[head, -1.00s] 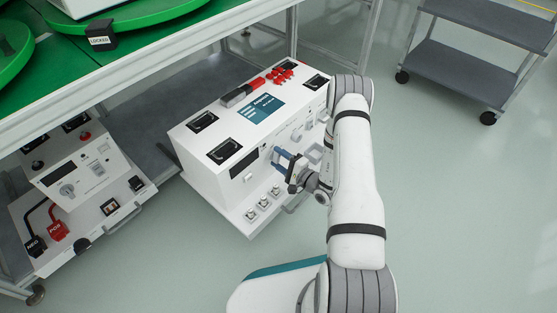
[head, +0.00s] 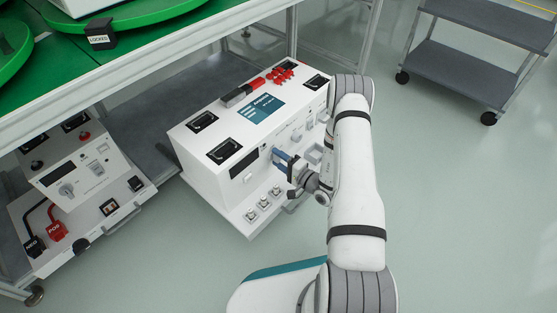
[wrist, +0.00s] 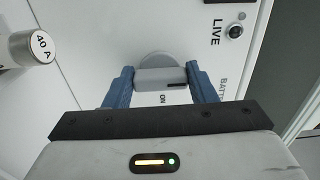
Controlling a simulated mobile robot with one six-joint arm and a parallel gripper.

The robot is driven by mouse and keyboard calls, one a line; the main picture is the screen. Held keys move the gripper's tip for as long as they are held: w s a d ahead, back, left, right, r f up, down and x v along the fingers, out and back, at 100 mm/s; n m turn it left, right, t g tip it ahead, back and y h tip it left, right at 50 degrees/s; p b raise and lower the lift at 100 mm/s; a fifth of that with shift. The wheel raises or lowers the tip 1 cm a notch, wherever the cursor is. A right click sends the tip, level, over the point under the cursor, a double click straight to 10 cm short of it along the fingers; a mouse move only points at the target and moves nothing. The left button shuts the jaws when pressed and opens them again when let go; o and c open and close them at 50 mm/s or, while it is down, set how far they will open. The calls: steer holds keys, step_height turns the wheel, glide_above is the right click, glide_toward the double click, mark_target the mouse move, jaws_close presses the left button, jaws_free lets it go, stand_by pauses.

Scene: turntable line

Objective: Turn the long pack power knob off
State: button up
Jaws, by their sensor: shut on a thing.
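The long pack (head: 205,165) is a white box with a label on top, pulled partly out from under the table. My gripper (head: 281,158) is at its front face. In the wrist view, the blue fingers of my gripper (wrist: 160,85) are on both sides of the grey power knob (wrist: 158,72) and shut on its bar. The bar lies level across the picture, with a black mark at its right end. The word ON shows just below the bar, partly between the fingers. The knob itself is mostly hidden by my gripper in the head view.
A silver cylinder marked 40 A (wrist: 30,48) and a round LIVE lamp (wrist: 235,31) flank the knob. Another white unit (head: 80,185) stands left. Open floor lies right, with a grey cart (head: 455,70) beyond.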

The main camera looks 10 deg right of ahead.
steer(key=o, duration=0.6)
steer(key=shift+s+a+f, duration=0.15)
steer(key=shift+c, duration=0.2)
steer(key=o, duration=0.4)
steer(key=shift+d, duration=0.2)
steer(key=shift+p+v, duration=1.4)
steer(key=shift+v, duration=2.35)
